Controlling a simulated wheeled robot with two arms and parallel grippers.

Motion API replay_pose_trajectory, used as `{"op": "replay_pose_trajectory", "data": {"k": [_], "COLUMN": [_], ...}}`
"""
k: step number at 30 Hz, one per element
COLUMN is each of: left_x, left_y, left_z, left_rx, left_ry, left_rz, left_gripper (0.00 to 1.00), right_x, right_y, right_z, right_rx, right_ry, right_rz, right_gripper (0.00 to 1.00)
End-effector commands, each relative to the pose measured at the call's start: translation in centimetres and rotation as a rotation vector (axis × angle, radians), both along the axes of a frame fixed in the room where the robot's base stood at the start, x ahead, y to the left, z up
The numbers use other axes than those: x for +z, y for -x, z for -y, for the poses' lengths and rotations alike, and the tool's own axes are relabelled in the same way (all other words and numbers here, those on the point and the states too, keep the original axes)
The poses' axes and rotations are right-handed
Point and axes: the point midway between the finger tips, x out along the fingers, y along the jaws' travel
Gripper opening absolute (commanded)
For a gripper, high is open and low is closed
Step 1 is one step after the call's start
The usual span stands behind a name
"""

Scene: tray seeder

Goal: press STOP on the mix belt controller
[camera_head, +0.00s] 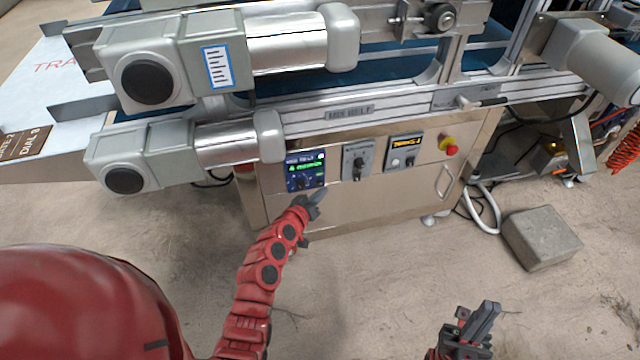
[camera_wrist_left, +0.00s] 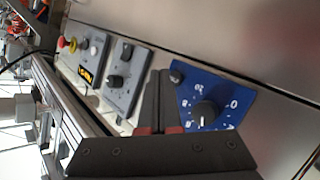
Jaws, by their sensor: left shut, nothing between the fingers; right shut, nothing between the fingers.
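A blue control panel (camera_head: 305,171) with a small green-lit display sits on the machine's steel front, under the label plate that appears to read MIX BELT (camera_head: 350,111). In the left wrist view the blue panel (camera_wrist_left: 238,103) shows a black dial with white marks and a small dark knob. I cannot make out a STOP marking. My left gripper (camera_head: 322,193) is shut and empty, just below and right of the blue panel; its fingers (camera_wrist_left: 160,72) cover part of the panel's edge in the wrist view. Contact cannot be told. My right gripper (camera_head: 487,312) is shut and empty, low over the floor.
Right of the blue panel are a grey knob box (camera_head: 357,160), a grey box with a yellow display (camera_head: 404,152) and a red button on yellow (camera_head: 448,145). Grey motor housings (camera_head: 150,80) overhang the panels at left. A concrete block (camera_head: 541,240) lies on the floor.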

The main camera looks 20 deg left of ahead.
Motion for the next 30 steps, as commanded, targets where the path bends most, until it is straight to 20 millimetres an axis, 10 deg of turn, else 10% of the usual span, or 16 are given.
{"op": "replay_pose_trajectory", "data": {"k": [30], "left_x": [-0.06], "left_y": [-0.61], "left_z": [-0.41], "left_rx": [0.001], "left_ry": [-0.001], "left_rz": [0.002], "left_gripper": [0.0], "right_x": [-0.78], "right_y": [0.0], "right_z": [0.0], "right_rx": [0.0], "right_ry": [0.0], "right_rz": [0.0], "right_gripper": [0.0]}}
